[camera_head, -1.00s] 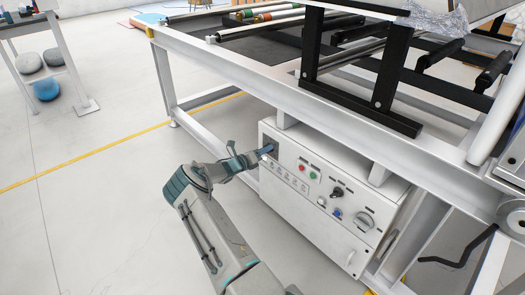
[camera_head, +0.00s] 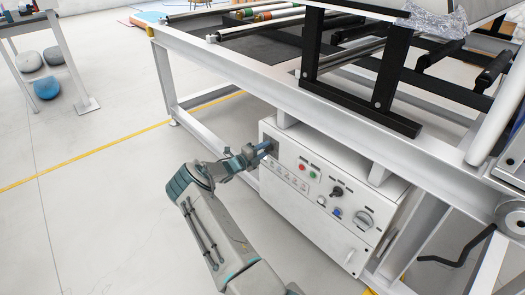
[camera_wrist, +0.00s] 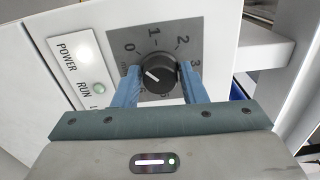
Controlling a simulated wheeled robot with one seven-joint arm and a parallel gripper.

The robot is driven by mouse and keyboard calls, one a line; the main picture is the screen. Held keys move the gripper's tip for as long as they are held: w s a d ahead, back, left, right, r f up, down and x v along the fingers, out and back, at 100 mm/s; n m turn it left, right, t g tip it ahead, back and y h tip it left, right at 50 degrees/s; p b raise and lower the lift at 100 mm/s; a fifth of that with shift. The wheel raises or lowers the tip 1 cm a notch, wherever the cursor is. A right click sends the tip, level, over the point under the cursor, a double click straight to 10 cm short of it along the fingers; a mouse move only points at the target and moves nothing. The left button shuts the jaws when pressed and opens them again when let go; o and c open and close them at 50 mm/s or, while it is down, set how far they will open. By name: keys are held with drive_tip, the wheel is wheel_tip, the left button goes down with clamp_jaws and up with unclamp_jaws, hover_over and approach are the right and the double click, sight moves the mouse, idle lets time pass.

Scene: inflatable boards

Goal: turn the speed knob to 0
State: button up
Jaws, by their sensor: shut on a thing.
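The speed knob (camera_wrist: 160,72) is black and round, on a grey dial plate (camera_wrist: 200,37) with the numbers 0, 1, 2 and 3 visible around it. Its short white mark lies on the left part of its face, below the 0 in the wrist view; its exact reading is hard to tell. My gripper (camera_wrist: 160,84) has its two blue fingers on either side of the knob and is shut on it. Lower numbers are partly hidden by the fingers. In the head view, my gripper (camera_head: 267,150) is at the left end of the white control box (camera_head: 300,212).
POWER and RUN lamps (camera_wrist: 84,52) sit left of the dial in the wrist view. The box also carries a red button (camera_head: 302,167), a green button (camera_head: 314,176) and a large rotary switch (camera_head: 363,219). A white machine frame (camera_head: 300,98) overhangs the box.

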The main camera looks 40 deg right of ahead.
drive_tip(key=shift+d+r+n, duration=0.2)
drive_tip(key=shift+d+n, duration=0.05)
drive_tip(key=shift+n, duration=0.15)
drive_tip(key=shift+s, duration=0.1)
drive_tip(key=o, duration=1)
drive_tip(key=shift+c, duration=0.2)
drive_tip(key=shift+a+f, duration=0.1)
drive_tip(key=shift+f, duration=0.05)
drive_tip(key=shift+a, duration=0.2)
drive_tip(key=a+p, duration=0.3)
drive_tip(key=a, duration=1)
drive_tip(key=shift+s+a, duration=0.2)
drive_tip(key=shift+s, duration=0.25)
